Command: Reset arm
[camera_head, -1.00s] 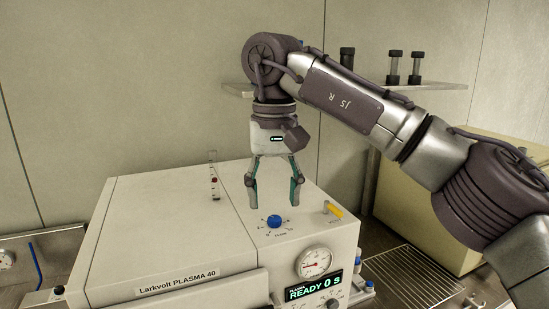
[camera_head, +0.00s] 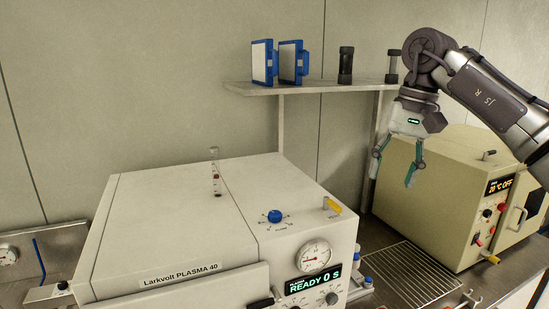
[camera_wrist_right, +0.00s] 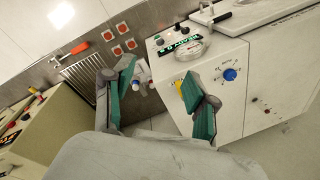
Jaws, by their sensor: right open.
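My right gripper (camera_head: 393,170) is open and empty. In the head view it hangs in the air in front of the cream oven, right of the white plasma cleaner. In the right wrist view its two green-padded fingers (camera_wrist_right: 164,98) stand apart with nothing between them. The white plasma cleaner (camera_head: 180,210) has a blue knob (camera_head: 274,215), a yellow-handled switch (camera_head: 332,206), a round gauge (camera_head: 316,255) and a display (camera_head: 318,283) reading READY 0 S. My left gripper is not in view.
The cream oven (camera_head: 440,190) stands at the right, its display reading OFF. A wire rack (camera_head: 410,275) lies between the two machines. A small clear tube (camera_head: 216,180) stands on the cleaner.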

